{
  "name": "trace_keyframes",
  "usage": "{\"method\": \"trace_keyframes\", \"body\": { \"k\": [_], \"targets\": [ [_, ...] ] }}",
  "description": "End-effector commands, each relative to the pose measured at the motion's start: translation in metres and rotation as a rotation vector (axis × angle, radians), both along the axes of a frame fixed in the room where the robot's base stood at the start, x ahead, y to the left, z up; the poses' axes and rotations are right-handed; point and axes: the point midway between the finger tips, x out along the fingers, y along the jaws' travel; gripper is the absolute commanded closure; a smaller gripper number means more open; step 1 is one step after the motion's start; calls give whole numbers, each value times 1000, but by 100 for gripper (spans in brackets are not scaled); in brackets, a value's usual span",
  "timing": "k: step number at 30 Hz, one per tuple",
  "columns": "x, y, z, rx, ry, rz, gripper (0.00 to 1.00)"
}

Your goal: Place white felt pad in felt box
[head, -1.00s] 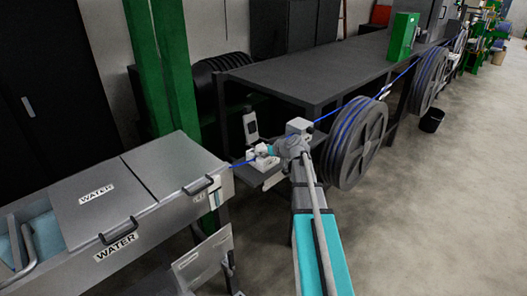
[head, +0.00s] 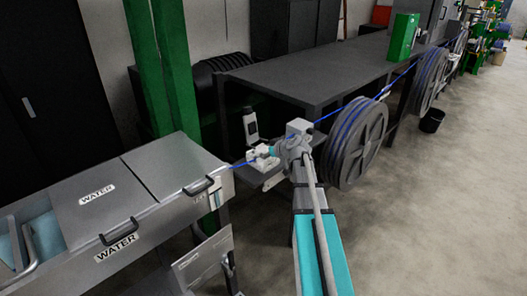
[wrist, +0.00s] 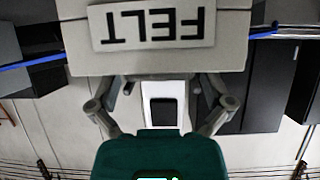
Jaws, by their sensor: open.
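The felt box (head: 262,160) is a small whitish block on a low shelf, with the blue cable running at it. In the wrist view the box (wrist: 225,52) fills the upper middle, with its FELT label upside down. My gripper (head: 277,151) is right beside the box in the head view. In the wrist view my gripper (wrist: 160,88) is open, its fingers spread left and right just below the box face. A white piece with a dark opening shows between the fingers; I cannot tell whether it is the felt pad. No separate felt pad is clearly visible.
The blue cable (head: 325,115) runs from the WATER trough (head: 125,205) past the box toward the reels (head: 358,140). A dark table (head: 320,75) stands behind. A white bottle-like object (head: 250,126) stands behind the box. Open floor (head: 430,220) lies to the right.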

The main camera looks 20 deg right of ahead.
Motion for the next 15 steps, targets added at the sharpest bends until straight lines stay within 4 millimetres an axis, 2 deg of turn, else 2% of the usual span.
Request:
{"method": "trace_keyframes", "body": {
  "k": [15],
  "targets": [
    [-67,-21,41,0,0,-1,0]
  ]
}}
